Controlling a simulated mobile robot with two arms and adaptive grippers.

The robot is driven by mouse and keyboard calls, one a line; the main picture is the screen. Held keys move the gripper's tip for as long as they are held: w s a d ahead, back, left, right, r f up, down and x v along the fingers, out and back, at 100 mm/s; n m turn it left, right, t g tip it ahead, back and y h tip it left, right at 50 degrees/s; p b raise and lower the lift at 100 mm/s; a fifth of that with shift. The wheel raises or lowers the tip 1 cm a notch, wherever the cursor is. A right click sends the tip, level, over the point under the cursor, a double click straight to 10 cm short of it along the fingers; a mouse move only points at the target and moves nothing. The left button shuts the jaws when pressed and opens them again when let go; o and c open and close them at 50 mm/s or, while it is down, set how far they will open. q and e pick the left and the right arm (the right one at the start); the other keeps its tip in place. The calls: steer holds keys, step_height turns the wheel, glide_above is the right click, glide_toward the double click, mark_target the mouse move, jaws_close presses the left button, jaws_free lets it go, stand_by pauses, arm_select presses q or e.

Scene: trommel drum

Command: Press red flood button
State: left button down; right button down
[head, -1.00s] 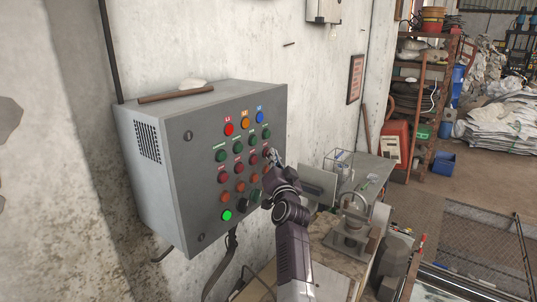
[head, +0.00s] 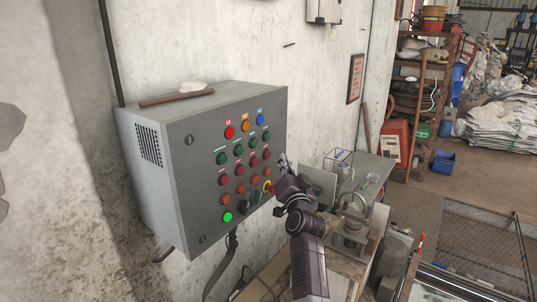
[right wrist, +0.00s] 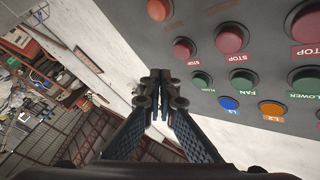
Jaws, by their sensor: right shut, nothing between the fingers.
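The grey control panel (head: 185,165) on the wall carries rows of coloured buttons. The red button in the column labelled something like FLOOD shows in the right wrist view (right wrist: 183,50), with a STOP label, and in the head view (head: 267,154) at the right end of the red row. A green button (right wrist: 200,80) sits beside it in that column. My right gripper (head: 283,160) is shut and empty, just right of the panel's right edge. Its closed fingertips show in the right wrist view (right wrist: 160,82), left of the green button; no contact is visible. My left gripper is not in view.
A lit green button (head: 227,216) is at lower left. A workbench (head: 350,250) with machinery stands right of and below the panel.

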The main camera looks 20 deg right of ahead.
steer(key=shift+s+d, duration=0.35)
steer(key=shift+s, duration=0.25)
steer(key=shift+s+d, duration=0.35)
steer(key=shift+s, duration=0.2)
